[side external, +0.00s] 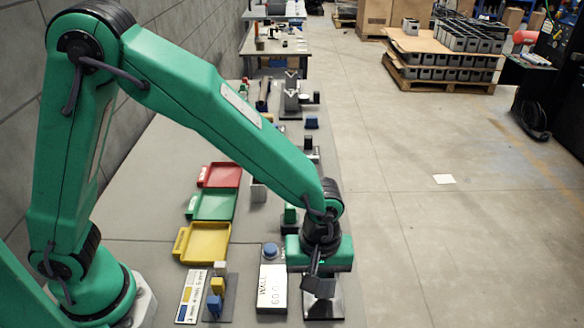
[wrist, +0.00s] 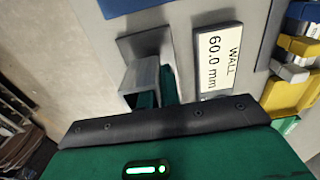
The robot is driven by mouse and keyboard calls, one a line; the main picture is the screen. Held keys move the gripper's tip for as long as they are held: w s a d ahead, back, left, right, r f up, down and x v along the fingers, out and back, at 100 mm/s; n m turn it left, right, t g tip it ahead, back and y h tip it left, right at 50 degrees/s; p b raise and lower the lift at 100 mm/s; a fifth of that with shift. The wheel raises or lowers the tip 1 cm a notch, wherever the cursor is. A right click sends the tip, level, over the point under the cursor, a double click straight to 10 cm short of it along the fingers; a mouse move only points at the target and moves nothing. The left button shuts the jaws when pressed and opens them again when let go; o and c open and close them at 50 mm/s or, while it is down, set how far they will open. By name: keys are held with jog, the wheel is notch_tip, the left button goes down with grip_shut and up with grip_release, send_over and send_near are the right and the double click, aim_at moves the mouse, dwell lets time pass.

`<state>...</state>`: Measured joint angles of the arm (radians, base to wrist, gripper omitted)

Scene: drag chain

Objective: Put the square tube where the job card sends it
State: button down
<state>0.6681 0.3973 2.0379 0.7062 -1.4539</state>
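A grey square tube (wrist: 140,78) shows in the wrist view in front of my gripper, its open square end towards the camera, over a shiny metal plate (wrist: 143,44). In the side view a dark grey block (side external: 318,286), seemingly the same tube, is just under my gripper (side external: 317,268), above the plate (side external: 325,309). The fingers are mostly hidden, so I cannot tell whether they grip it. A white card with small print (side external: 189,297), possibly the job card, lies at the lower left; its text is unreadable. Red (side external: 224,171), green (side external: 216,204) and yellow (side external: 206,243) trays lie in a row.
A white plate marked "60.0 mm WALL" (wrist: 218,60) is beside the tube. A blue round knob (side external: 270,251) is behind it. Yellow and blue blocks (side external: 216,288) stand beside the card. The bench's right edge is close to my gripper.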

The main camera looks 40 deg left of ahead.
jog(key=shift+f, duration=0.8)
dwell(0.4)
dwell(0.5)
jog(key=c, duration=1.5)
grip_release()
jog(key=shift+c, duration=0.2)
jog(key=shift+r, duration=0.1)
jog(key=shift+r, duration=3.85)
